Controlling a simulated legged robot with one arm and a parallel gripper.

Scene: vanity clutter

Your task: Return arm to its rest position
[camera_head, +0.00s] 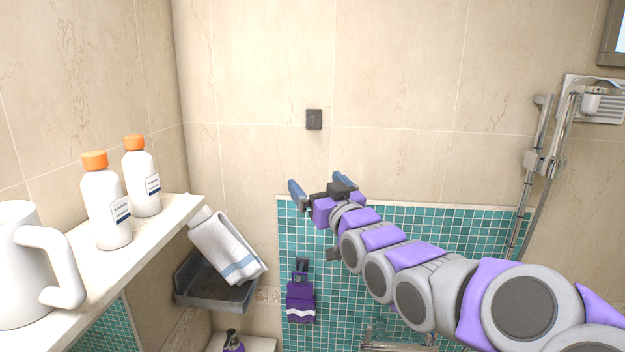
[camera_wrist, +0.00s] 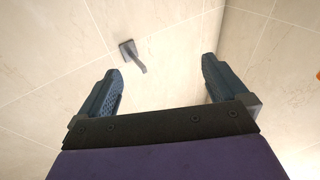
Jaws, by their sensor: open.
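My gripper (camera_head: 318,186) is at the end of my purple and grey arm, which reaches from the lower right to the middle of the head view. Its two blue fingers are spread apart with nothing between them. In the wrist view my gripper (camera_wrist: 162,82) is also open and empty, facing the beige tiled wall. A dark wall hook (camera_wrist: 132,55) shows beyond the fingers there. A dark square fitting (camera_head: 314,119) is on the wall above my gripper in the head view.
A ledge (camera_head: 165,222) at left holds a white mug (camera_head: 22,265) and two white bottles (camera_head: 101,205) with orange caps. A towel (camera_head: 226,246) hangs over a grey corner shelf (camera_head: 205,290). A purple item (camera_head: 300,302) hangs on teal tiles. A shower rail (camera_head: 540,160) stands at right.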

